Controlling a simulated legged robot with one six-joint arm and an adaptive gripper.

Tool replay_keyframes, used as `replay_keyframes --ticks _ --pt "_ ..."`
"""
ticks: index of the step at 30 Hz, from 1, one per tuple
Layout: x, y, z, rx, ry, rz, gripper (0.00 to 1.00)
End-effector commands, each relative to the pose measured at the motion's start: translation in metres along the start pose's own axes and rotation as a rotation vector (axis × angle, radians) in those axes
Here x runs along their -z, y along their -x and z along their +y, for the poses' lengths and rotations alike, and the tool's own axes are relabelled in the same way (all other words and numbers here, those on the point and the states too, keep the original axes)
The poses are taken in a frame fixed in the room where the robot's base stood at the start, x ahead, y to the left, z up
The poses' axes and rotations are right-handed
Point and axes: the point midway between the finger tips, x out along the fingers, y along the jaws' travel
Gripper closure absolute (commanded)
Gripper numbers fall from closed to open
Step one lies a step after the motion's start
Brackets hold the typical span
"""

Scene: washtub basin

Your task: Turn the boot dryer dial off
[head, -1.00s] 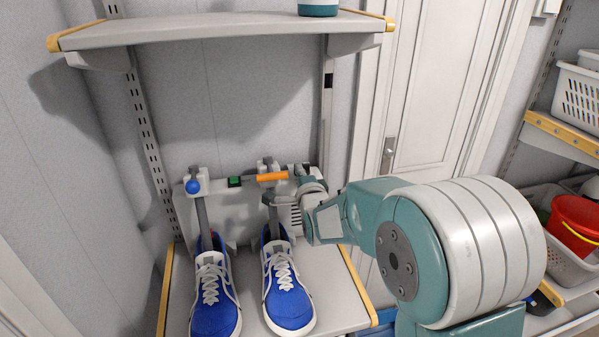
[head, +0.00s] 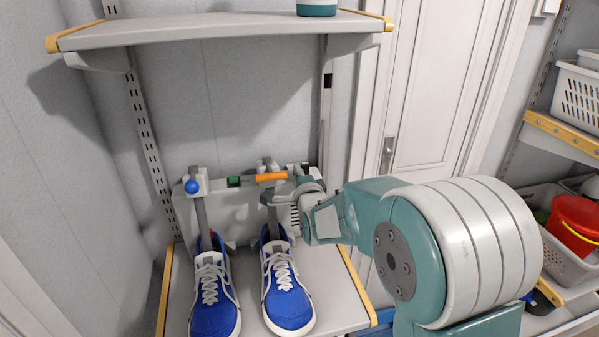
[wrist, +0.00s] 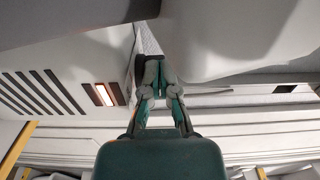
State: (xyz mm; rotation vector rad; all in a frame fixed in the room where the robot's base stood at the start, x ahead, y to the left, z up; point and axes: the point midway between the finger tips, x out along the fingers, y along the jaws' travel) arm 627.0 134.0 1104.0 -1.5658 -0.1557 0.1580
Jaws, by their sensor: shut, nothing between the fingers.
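The boot dryer (head: 223,211) is a pale grey box at the back of the lower shelf. It has upright grey tubes in front, a blue ball knob (head: 192,186) at left, a green switch (head: 234,182) on top and an orange bar (head: 271,177) right of it. I cannot clearly pick out the dial. The dryer's vent slots (wrist: 42,92) and a lit orange window (wrist: 103,94) lie left.
Two blue shoes (head: 215,305) (head: 288,300) stand in front on the lower shelf (head: 252,285). An upper shelf (head: 220,27) overhangs the dryer. A white door (head: 425,120) is behind my arm. Baskets and a red bucket (head: 576,220) are at right.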

Motion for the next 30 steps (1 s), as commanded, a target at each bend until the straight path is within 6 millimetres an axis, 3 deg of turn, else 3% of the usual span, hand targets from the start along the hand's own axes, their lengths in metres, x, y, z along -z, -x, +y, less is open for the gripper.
replay_keyframes --ticks 30 --pt "-0.012 -0.011 0.000 0.001 0.000 0.000 1.00"
